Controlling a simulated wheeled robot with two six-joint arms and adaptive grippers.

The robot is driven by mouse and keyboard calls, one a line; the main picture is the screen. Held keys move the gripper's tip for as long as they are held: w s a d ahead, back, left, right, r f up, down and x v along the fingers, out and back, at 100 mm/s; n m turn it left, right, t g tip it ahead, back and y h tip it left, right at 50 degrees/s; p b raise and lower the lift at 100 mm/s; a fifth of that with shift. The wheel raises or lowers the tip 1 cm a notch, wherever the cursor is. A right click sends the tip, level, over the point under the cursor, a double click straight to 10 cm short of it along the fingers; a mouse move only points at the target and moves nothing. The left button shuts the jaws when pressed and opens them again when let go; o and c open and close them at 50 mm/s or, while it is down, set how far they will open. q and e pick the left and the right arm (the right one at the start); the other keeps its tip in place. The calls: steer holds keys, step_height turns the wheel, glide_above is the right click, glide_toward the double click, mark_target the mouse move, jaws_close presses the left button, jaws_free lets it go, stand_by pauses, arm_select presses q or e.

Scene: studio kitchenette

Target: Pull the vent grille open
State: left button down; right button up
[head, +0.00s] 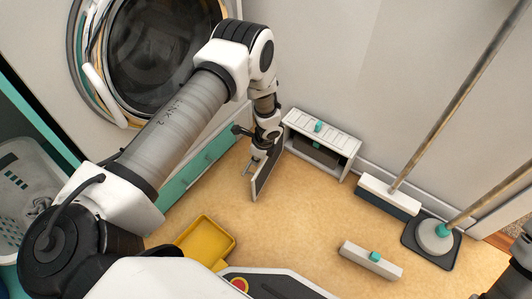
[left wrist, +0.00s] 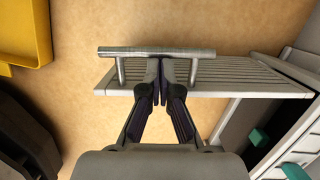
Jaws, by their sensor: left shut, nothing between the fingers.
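The vent grille (head: 265,177) is a panel swung well out from the white vent box (head: 345,142) at the wall base, standing over the floor. In the left wrist view the slatted grille (left wrist: 235,78) runs in from the right, with a metal bar handle (left wrist: 190,52) on two posts. My left gripper (head: 258,155) is beside the grille at its handle. In the left wrist view its fingers (left wrist: 160,75) are shut and empty, between the two posts and close to the bar. I cannot tell whether the tips touch the bar or panel. My right gripper is not clearly visible.
A washing machine (head: 150,45) stands behind my left arm, above a teal drawer front (head: 200,165). A yellow dustpan (head: 205,240) and a white block with a teal knob (head: 370,261) lie on the floor. A broom (head: 388,195) and a mop-like tool (head: 433,238) stand right of the vent.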

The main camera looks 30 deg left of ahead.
arm_select(q)
steer(key=shift+a+m+p, duration=0.45)
steer(key=shift+a+m, duration=0.35)
steer(key=shift+a, duration=0.55)
steer(key=p+v, duration=0.8)
steer(key=v, duration=0.2)
steer(key=shift+d, duration=0.1)
